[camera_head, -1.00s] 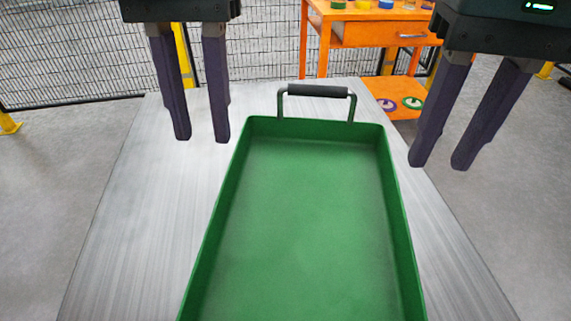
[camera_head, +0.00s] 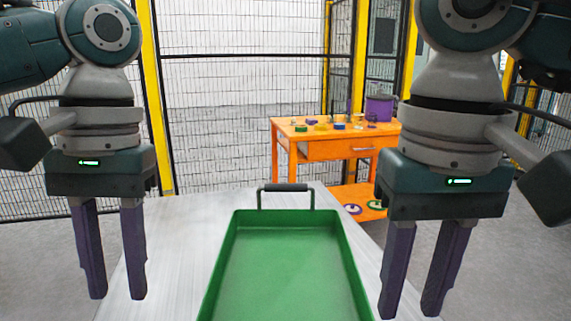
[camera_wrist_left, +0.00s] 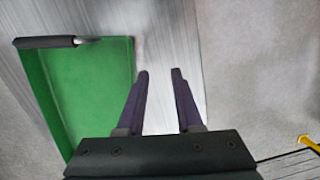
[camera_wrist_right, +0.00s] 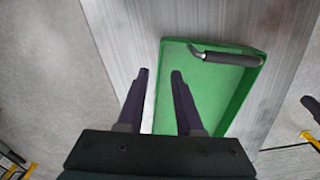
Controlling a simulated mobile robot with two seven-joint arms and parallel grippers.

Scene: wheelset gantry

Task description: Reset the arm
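My left gripper (camera_head: 118,297) hangs fingers down at the left of the head view, its two purple fingers apart with nothing between them. My right gripper (camera_head: 409,312) hangs the same way at the right, open and empty. The left wrist view shows the left fingers (camera_wrist_left: 160,72) apart over the table, beside the tray. Neither gripper touches anything.
An empty green tray (camera_head: 285,216) with a dark handle (camera_head: 286,187) lies on a grey metal table (camera_head: 180,225) between the grippers. An orange workbench (camera_head: 330,148) with small colored parts and a purple bin (camera_head: 379,108) stands behind. Mesh fencing (camera_head: 240,100) with yellow posts closes the back.

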